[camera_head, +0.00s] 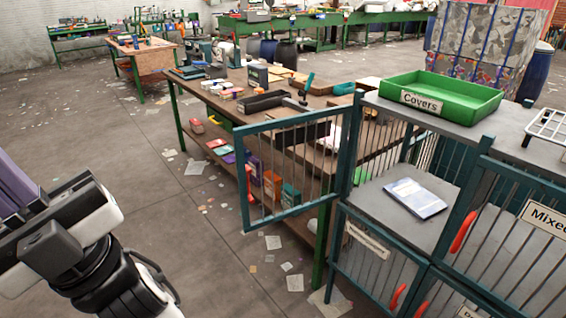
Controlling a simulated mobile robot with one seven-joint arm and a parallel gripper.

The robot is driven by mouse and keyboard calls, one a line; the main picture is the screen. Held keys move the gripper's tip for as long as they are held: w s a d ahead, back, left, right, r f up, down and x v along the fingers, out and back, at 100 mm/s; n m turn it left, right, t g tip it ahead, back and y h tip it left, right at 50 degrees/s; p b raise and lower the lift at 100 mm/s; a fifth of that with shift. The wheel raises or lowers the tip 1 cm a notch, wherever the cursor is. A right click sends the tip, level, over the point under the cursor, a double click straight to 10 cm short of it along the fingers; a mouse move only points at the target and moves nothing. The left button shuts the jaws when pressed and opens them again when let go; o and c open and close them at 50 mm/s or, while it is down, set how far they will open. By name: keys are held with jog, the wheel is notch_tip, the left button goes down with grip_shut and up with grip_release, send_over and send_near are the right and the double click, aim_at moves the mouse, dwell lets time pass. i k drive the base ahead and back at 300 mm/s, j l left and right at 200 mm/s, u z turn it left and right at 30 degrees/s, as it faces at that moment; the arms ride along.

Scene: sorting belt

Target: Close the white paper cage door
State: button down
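A teal barred cage door (294,168) stands swung open to the left of the upper left cage compartment (392,222). A red handle (250,184) is on its free edge, and its other edge meets the cage post. I see no readable label on this door. A blue-and-white book or pad (415,198) lies flat on the compartment's grey floor. My gripper (52,242) is at the lower left, well apart from the door; its fingertips are not clear. A purple thing (14,185) at the left edge lies beyond it; I cannot tell whether it is held.
A green tray labelled Covers (440,97) sits on the cage top beside a white wire rack (546,127). A cage door labelled Mixed (506,232) is shut. A cluttered brown table (262,113) stands behind the open door. Floor between arm and door is open, with paper scraps.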

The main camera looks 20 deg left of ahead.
aim_at(287, 139)
jog(key=i+j, duration=0.3)
jog(key=j, duration=0.2)
jog(key=i+j, duration=0.3)
jog(key=j, duration=0.15)
jog(key=i+j, duration=0.3)
jog(key=j, duration=0.2)
jog(key=i+j, duration=0.3)
jog(key=j, duration=0.15)
jog(key=i+j, duration=0.3)
jog(key=j, duration=0.2)
jog(key=i+j, duration=0.25)
jog(key=j, duration=0.2)
jog(key=i+j, duration=0.2)
jog(key=i+j+z, duration=0.15)
jog(key=j, duration=0.25)
jog(key=i+j, duration=0.15)
jog(key=j, duration=0.15)
jog(key=z, duration=2.05)
jog(key=k+j+u, duration=0.3)
jog(key=k, duration=0.2)
